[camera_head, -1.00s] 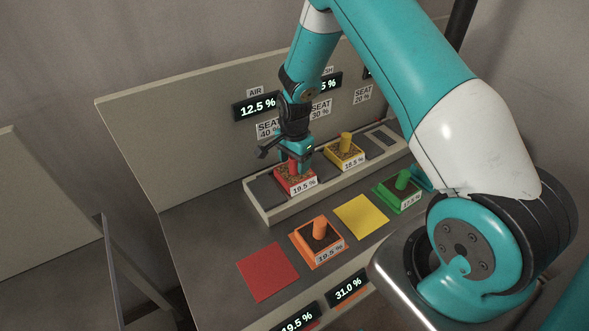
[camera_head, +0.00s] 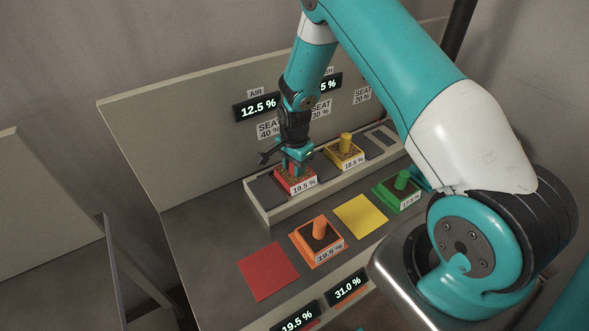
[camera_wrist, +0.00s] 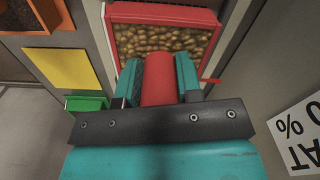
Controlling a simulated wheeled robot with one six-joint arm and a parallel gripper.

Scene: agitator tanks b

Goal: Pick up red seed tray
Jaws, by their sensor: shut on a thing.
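The red seed tray (camera_head: 296,183) sits in the raised rack at the back of the bench, with a label reading 19.5 %. It is filled with brown seeds and has a red upright handle. In the wrist view the tray (camera_wrist: 163,12) lies just beyond the fingers. My gripper (camera_head: 293,168) is above the tray, with its fingers on both sides of the handle. In the wrist view my gripper (camera_wrist: 160,80) is shut on the red handle (camera_wrist: 159,79). I cannot tell whether the tray's underside touches the rack.
A yellow tray (camera_head: 344,157) stands right of the red one in the rack (camera_head: 262,214). An orange tray (camera_head: 309,250) and a green tray (camera_head: 388,196) stand in front. Red (camera_head: 268,272) and yellow (camera_head: 360,216) squares on the bench are bare. The back panel (camera_head: 190,140) rises behind.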

